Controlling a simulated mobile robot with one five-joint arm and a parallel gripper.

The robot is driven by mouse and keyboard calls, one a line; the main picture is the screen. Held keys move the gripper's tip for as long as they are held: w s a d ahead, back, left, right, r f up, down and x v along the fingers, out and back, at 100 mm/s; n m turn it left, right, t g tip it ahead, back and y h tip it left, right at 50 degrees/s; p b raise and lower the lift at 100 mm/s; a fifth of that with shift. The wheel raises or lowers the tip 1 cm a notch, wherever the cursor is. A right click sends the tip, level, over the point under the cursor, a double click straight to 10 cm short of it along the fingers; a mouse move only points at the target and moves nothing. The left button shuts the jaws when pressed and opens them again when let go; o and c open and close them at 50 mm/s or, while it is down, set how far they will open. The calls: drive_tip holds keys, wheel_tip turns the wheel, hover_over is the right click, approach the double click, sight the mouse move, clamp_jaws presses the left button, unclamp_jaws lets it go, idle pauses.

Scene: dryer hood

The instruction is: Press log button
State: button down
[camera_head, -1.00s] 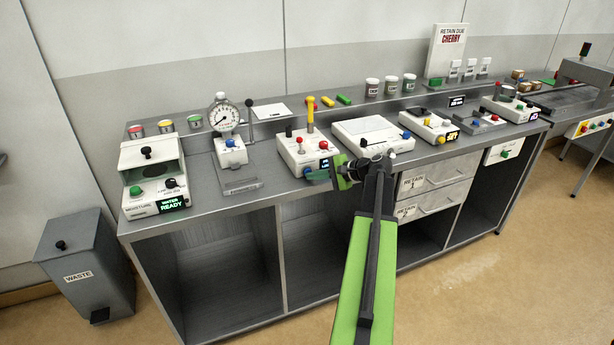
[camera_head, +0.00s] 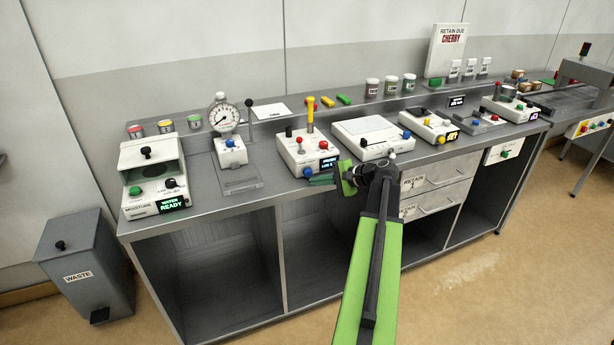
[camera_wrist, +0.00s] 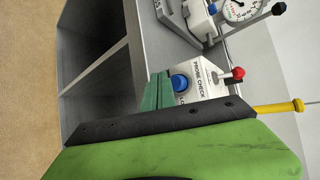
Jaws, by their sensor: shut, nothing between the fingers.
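The white probe-check unit (camera_head: 303,150) stands near the bench's front edge, with a yellow-handled probe, a red-topped lever and a small dark display (camera_head: 329,164). Its blue button (camera_head: 308,172) is on the front left corner. In the wrist view the blue button (camera_wrist: 180,83) sits beside "PROBE CHECK" lettering, above a partly hidden label starting "LO". My gripper (camera_head: 322,179) is just right of the button at the unit's front. Its teal fingertips (camera_wrist: 156,91) are shut and empty, close to the button. I cannot tell whether they touch it.
A dial gauge stand (camera_head: 230,145) is to the left, with a moisture unit (camera_head: 152,178) beyond it. A flat white unit (camera_head: 373,138) is right of the probe-check unit. Drawers (camera_head: 437,183) lie below the bench top. Floor in front is clear.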

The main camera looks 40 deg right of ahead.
drive_tip(key=s, duration=0.1)
drive_tip(key=s+a, duration=0.1)
drive_tip(key=s, duration=0.2)
drive_tip(key=shift+a, duration=0.3)
idle(0.5)
